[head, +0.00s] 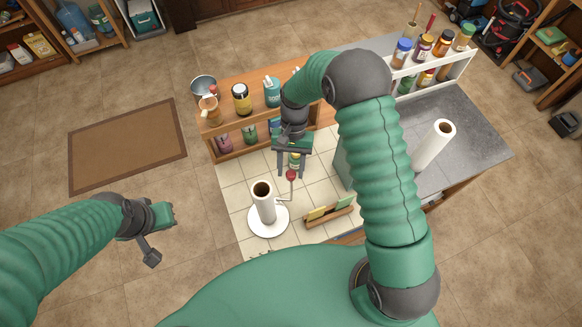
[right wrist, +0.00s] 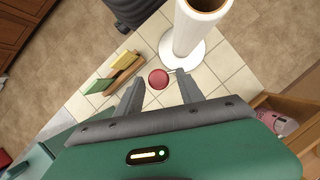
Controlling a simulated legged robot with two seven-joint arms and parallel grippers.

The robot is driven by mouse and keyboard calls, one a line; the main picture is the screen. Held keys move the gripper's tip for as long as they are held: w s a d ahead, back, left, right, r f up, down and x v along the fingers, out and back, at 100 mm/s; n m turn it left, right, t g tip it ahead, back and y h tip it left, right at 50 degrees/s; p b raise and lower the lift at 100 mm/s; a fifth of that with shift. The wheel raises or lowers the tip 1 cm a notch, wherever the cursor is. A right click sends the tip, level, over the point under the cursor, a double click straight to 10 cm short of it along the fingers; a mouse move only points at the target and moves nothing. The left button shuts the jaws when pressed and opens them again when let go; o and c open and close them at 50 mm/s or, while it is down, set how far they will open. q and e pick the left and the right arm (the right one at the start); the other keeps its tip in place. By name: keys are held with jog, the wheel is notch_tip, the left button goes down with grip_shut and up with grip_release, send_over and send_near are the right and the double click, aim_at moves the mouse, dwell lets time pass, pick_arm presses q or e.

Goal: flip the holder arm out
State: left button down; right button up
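A white paper roll (head: 263,203) stands upright on a round white holder base (head: 268,228) on the tiled counter. The thin holder arm (head: 291,190) rises beside the roll and has a red knob (head: 291,175) on top. In the right wrist view the knob (right wrist: 158,79) lies between the fingertip lines, with the roll (right wrist: 196,28) behind it. My right gripper (head: 293,174) is open and points down by the knob; contact is not visible. My left gripper (head: 166,215) is over the floor at left, away from the counter; its fingers are unclear.
A small rack with yellow and green packets (head: 329,212) stands right of the holder. A wooden shelf (head: 229,127) with jars and bottles lines the back. Another white roll (head: 433,146) stands on the grey counter at right. Bare tiles (head: 237,180) show left of the roll.

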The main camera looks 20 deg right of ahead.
dwell(0.3)
jog(key=shift+w+r, duration=0.2)
jog(key=shift+r, duration=0.15)
jog(key=b+v, duration=0.3)
jog(key=v, duration=1.3)
jog(key=shift+d+b, duration=0.1)
jog(key=shift+b, duration=0.25)
